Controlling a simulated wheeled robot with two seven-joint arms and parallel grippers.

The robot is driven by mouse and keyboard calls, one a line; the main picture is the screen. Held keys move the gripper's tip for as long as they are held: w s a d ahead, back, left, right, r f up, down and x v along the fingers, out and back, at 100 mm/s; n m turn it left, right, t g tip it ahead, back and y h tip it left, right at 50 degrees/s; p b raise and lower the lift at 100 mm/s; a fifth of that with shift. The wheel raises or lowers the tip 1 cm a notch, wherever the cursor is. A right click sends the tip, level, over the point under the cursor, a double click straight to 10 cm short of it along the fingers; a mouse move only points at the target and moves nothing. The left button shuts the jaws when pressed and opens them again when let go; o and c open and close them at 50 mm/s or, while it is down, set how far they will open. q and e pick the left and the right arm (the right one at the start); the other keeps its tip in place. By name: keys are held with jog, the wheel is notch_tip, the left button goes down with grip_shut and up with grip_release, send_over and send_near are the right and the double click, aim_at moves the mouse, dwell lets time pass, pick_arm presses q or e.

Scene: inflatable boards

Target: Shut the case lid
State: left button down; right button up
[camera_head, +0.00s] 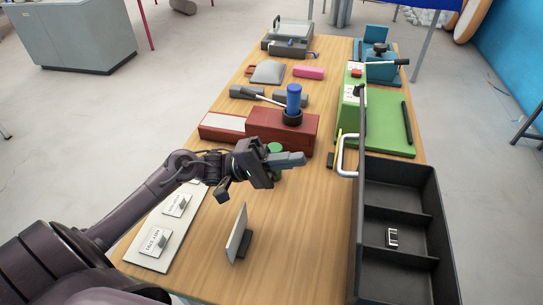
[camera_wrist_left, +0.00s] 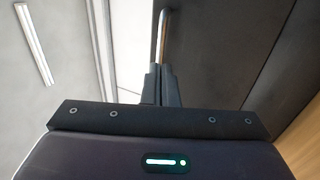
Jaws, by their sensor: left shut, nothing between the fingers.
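The black case (camera_head: 400,172) stands open at the right of the table, with its compartments showing. Its dark lid (camera_head: 359,225) stands upright along the case's left side, seen nearly edge-on. A silver handle (camera_head: 341,155) sticks out from the lid's left face. My left gripper (camera_head: 302,159) is shut and empty, left of the handle and apart from it in the head view. In the left wrist view, the shut fingers (camera_wrist_left: 161,72) point towards the silver handle (camera_wrist_left: 163,35), with the dark lid (camera_wrist_left: 215,50) at the right. My right gripper is not in view.
A small object (camera_head: 392,237) lies in a case compartment. A red box (camera_head: 285,128) with a blue-topped tool (camera_head: 293,98) stands behind my left gripper. A green board (camera_head: 385,125) lies behind the case. An upright white plate (camera_head: 237,232) and a labelled panel (camera_head: 165,235) are nearer.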

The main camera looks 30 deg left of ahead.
pick_arm(q)
jog(key=p+x, duration=0.1)
jog(key=x, duration=0.5)
